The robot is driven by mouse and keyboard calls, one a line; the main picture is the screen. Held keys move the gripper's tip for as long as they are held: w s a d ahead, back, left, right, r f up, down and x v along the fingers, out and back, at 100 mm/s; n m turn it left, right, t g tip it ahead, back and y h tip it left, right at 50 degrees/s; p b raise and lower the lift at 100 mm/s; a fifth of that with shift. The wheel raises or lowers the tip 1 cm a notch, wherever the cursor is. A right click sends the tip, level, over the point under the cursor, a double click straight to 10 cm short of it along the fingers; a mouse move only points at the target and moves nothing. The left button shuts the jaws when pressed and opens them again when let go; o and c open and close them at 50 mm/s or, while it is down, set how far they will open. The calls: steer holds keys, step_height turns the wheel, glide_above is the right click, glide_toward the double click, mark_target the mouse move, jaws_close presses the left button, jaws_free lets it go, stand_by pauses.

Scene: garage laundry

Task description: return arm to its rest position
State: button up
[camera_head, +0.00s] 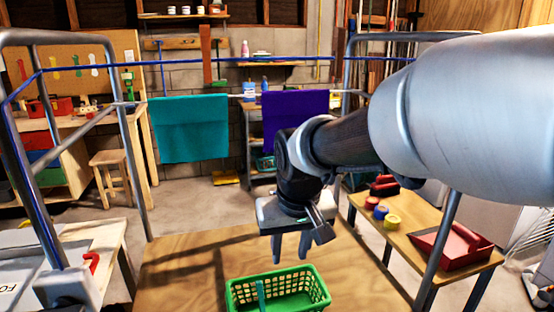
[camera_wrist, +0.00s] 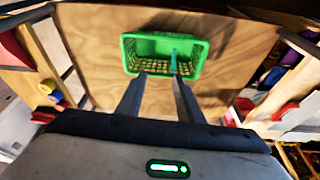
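My gripper (camera_head: 291,247) hangs over the wooden table, pointing down, with its two fingers apart. In the wrist view my gripper (camera_wrist: 155,98) shows open, with nothing between the fingers. My arm reaches in from the right side of the head view. Below the gripper, a green basket (camera_head: 240,297) stands on the table (camera_head: 180,262); the basket also shows in the wrist view (camera_wrist: 130,50). A teal clothespin-like item (camera_head: 261,291) stands upright in the basket, and its lower part is hard to make out.
A teal cloth (camera_head: 190,130) and a purple cloth (camera_head: 293,115) hang from a line behind the table. Metal frame posts (camera_head: 125,150) stand on both sides.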

steer(key=s+d+r+m+t, duration=0.2)
steer(key=s+d+r, duration=0.2)
steer(key=s+d, duration=0.95)
step_height(320, 180, up, 17)
steer(key=s+a+p, duration=0.1)
steer(key=s+p, duration=0.1)
steer(key=p, duration=1.4)
steer(key=shift+a+h+p, duration=0.3)
steer(key=shift+a+p, duration=0.05)
steer(key=shift+p, duration=0.05)
steer(key=shift+f, duration=0.15)
